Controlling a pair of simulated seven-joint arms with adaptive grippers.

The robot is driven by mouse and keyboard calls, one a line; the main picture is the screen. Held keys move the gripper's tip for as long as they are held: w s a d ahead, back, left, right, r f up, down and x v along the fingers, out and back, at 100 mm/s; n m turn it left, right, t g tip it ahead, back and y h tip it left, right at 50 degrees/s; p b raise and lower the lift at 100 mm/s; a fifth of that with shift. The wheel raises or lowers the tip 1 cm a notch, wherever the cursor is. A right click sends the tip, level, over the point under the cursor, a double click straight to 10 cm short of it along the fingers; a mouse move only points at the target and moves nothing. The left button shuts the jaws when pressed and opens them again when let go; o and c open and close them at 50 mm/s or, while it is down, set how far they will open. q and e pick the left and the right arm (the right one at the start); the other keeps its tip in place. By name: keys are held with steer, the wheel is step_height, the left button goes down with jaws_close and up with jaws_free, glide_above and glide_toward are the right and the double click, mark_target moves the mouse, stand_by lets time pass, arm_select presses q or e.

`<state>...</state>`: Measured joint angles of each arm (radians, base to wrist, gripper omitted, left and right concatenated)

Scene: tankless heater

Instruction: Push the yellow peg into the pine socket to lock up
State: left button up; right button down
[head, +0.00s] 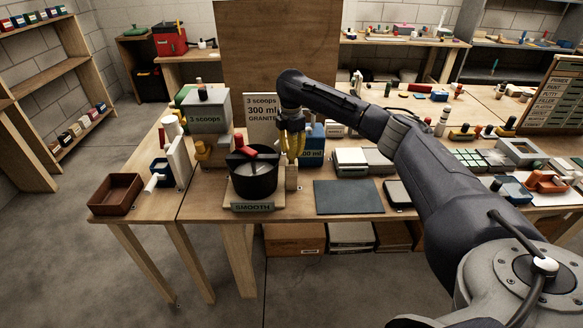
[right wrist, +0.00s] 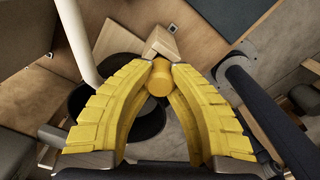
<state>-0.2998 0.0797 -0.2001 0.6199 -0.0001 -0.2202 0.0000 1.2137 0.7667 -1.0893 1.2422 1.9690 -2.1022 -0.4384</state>
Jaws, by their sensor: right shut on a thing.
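The yellow peg (right wrist: 159,80) is a short cylinder, seen end-on between the yellow fingertips of my right gripper (right wrist: 160,67), which is shut on it. In the head view my right gripper (head: 293,146) points down just right of the black pot, and I cannot tell the peg from the yellow fingers. The pine socket (head: 291,178) looks like a pale upright block beside the pot, below the gripper. In the right wrist view a pale wooden block (right wrist: 160,43) shows just beyond the fingertips. Whether the peg touches or enters it is hidden. My left gripper is not in view.
The black pot (head: 254,183) with a red-handled top stands on a pale base marked SMOOTH. A blue container (head: 313,148) stands close behind the gripper. A grey scale (head: 362,160) and dark mat (head: 347,197) lie right. A brown tray (head: 116,194) sits at left.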

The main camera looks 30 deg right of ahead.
steer(key=shift+f, duration=0.85)
stand_by(1.0)
steer(key=c, duration=1.3)
jaws_free()
steer(key=shift+r, duration=6)
steer(key=shift+a, duration=0.1)
